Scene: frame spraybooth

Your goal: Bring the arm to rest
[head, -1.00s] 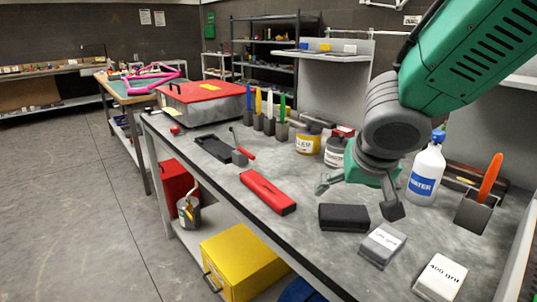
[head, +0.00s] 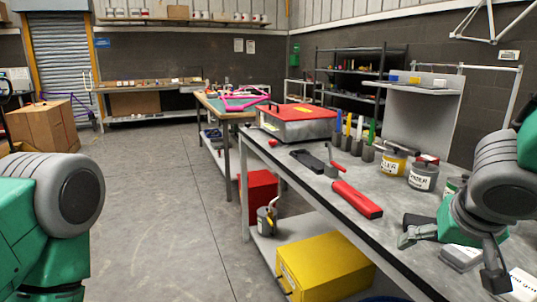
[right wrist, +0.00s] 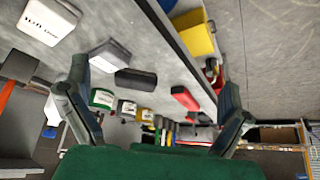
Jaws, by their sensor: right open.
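My right gripper (head: 450,258) is open and empty at the right of the head view, over the near part of the grey workbench (head: 300,180).
A red case (head: 357,200), several scrapers and a filler can (head: 392,163) stand on the bench. A red-lidded box (head: 297,122) is farther back. A yellow box (head: 325,268) is on the lower shelf. The floor (head: 165,200) left of the bench is clear.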

